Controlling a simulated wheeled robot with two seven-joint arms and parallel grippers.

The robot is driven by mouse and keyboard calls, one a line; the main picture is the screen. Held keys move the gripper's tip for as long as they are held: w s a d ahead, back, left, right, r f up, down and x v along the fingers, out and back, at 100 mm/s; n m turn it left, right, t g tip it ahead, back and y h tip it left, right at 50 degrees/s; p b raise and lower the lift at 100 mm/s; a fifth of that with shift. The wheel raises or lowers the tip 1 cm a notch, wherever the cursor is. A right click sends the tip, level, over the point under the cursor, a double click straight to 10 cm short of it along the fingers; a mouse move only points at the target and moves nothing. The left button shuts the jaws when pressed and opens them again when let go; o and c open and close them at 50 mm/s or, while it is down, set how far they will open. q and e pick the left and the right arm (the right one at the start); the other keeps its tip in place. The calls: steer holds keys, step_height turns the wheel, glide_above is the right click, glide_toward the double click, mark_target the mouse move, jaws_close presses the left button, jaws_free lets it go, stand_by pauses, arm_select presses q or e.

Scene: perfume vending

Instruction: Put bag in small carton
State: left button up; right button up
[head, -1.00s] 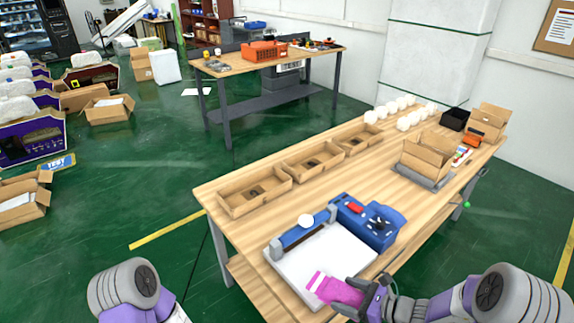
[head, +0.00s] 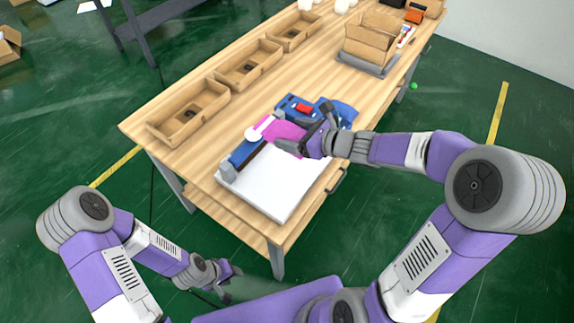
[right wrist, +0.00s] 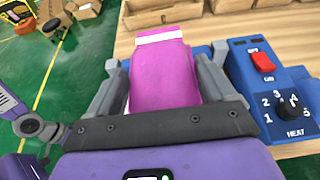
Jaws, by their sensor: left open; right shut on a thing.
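A pink bag (head: 284,131) with a white band near its end is in my right gripper (head: 296,138), which is shut on it over the blue sealer. In the right wrist view the bag (right wrist: 163,78) points away between the fingers. An open cardboard carton (head: 368,42) with raised flaps stands on a grey plate further back on the table, apart from the bag; its inside is mostly hidden. My left gripper (head: 222,275) is open and empty, low beside the table's front edge.
The blue sealer (head: 338,115), with a red switch and a heat knob (right wrist: 290,106), has a white plate (head: 262,185) in front. Open cardboard trays (head: 188,112) line the table's left edge. Bare wood (head: 305,72) lies between the sealer and the carton.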

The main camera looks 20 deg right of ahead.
mark_target(293, 174)
step_height(293, 174, down, 16)
steer(key=b, duration=0.6)
steer(key=shift+s, duration=0.15)
steer(key=shift+f, duration=0.15)
steer(key=o, duration=0.6)
steer(key=shift+f+b, duration=0.15)
steer(key=shift+b, duration=0.2)
steer(key=o, duration=0.3)
